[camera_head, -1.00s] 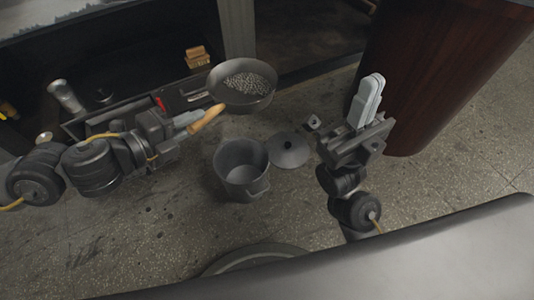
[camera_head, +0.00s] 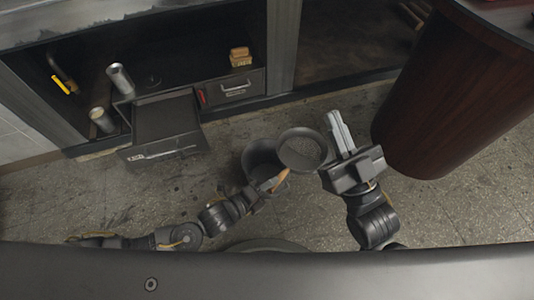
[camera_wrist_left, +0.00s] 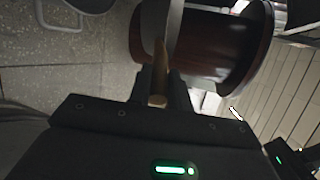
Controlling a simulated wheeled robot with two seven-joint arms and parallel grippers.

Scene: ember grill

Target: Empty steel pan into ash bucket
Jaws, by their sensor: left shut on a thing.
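My left gripper (camera_head: 272,189) is shut on the pan's wooden handle (camera_head: 283,178). The handle (camera_wrist_left: 159,80) also shows in the left wrist view, with a strip of the pan (camera_wrist_left: 173,30) beyond it. I cannot tell whether the pan is tilted. The bucket's inside is dark and partly hidden. My right gripper (camera_head: 341,133) is empty, its pale fingers together, just right of the pan.
An open grey drawer (camera_head: 165,118) juts out at the left. Metal canisters (camera_head: 119,78) stand near it. A dark red-brown rounded counter (camera_head: 430,100) stands at the right. The bucket's lid is out of sight. Speckled floor (camera_head: 215,170) is clear between the drawer and the bucket.

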